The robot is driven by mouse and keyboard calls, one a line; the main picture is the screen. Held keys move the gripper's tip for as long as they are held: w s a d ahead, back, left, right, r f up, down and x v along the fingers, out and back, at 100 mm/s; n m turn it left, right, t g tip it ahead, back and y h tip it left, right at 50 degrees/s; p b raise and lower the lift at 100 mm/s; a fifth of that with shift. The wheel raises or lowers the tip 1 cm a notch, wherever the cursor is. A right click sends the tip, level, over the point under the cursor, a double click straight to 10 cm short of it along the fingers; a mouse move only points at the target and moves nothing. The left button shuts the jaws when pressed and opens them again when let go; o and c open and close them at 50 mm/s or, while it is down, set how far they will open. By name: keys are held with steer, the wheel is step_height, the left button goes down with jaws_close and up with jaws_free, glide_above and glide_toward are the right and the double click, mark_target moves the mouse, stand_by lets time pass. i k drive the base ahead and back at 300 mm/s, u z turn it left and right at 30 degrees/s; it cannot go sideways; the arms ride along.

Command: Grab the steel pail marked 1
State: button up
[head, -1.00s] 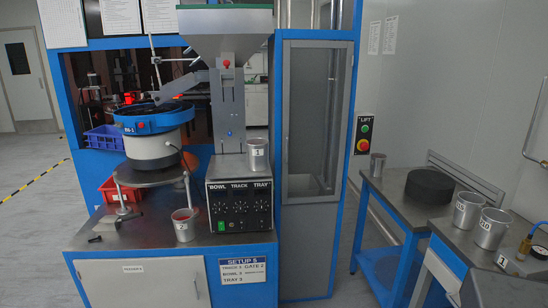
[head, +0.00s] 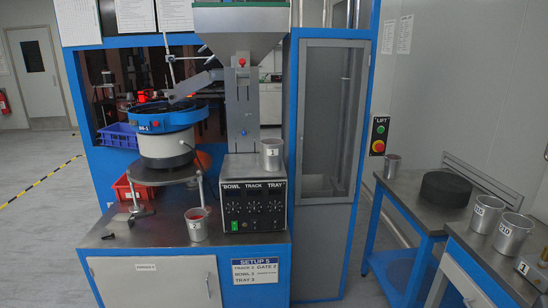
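The steel pail marked 1 (head: 272,154) stands upright on top of the grey control box (head: 252,193), at its right rear, in the head view. Its number faces me and nothing covers it. A second steel pail (head: 197,224) stands lower, on the bench top left of the box; its mark is too small to read surely. My gripper is not in view.
The feeder column (head: 243,110) rises just behind and left of the marked pail. The blue bowl feeder (head: 160,117) stands further left. Floor shows between bench and tables.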

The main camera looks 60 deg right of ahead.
mark_target(272, 148)
steer(key=u, duration=0.05)
steer(key=i, duration=1)
steer(key=z, duration=0.05)
